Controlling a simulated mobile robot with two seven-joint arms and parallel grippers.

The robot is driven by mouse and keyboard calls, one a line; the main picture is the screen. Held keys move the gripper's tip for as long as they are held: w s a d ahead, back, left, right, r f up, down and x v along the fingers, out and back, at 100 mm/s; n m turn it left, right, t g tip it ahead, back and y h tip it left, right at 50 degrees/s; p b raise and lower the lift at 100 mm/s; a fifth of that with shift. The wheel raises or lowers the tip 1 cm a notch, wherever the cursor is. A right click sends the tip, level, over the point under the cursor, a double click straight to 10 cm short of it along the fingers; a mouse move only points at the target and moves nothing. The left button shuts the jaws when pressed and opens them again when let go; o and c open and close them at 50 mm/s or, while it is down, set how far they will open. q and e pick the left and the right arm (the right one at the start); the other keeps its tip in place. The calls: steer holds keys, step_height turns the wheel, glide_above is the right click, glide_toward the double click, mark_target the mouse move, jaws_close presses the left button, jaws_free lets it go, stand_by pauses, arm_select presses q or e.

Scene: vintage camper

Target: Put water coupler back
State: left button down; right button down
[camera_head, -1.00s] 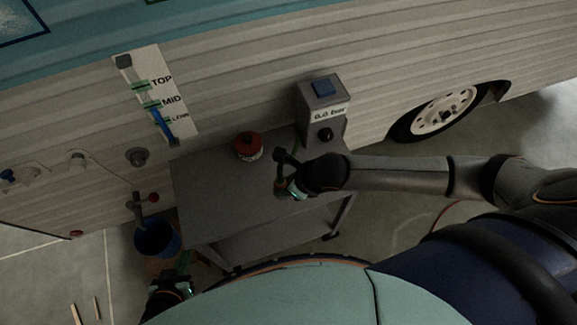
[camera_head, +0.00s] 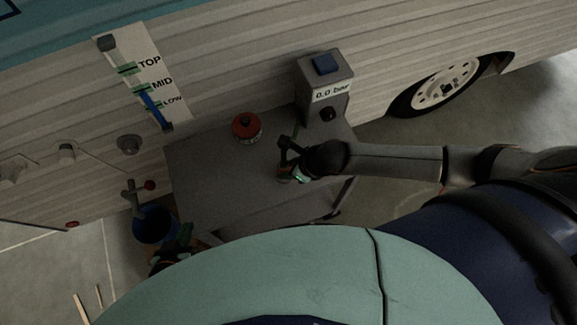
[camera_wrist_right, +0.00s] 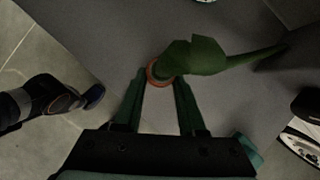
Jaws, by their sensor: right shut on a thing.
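My right gripper (camera_head: 288,172) is above the grey cart top, near its right part. In the right wrist view its two fingers (camera_wrist_right: 158,85) are closed around a dark green piece with an orange ring (camera_wrist_right: 157,72), which looks like the water coupler (camera_wrist_right: 195,57). A thin green tail runs from it to the right. The fingers cover part of it, and I cannot tell whether it touches the cart. My left gripper (camera_head: 182,238) is low beside the blue bucket, dark and partly hidden by my body; its jaws are unclear.
The grey cart (camera_head: 215,185) holds a red-topped canister (camera_head: 246,128) and a gauge box reading 0.0 bar (camera_head: 325,88). A blue bucket (camera_head: 154,222) stands left, below a tap with a red knob (camera_head: 150,185). The camper wall (camera_head: 230,75) closes the back.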

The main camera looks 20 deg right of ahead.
steer(key=shift+f, duration=0.2)
steer(key=c, duration=0.5)
jaws_free()
steer(key=shift+r, duration=0.1)
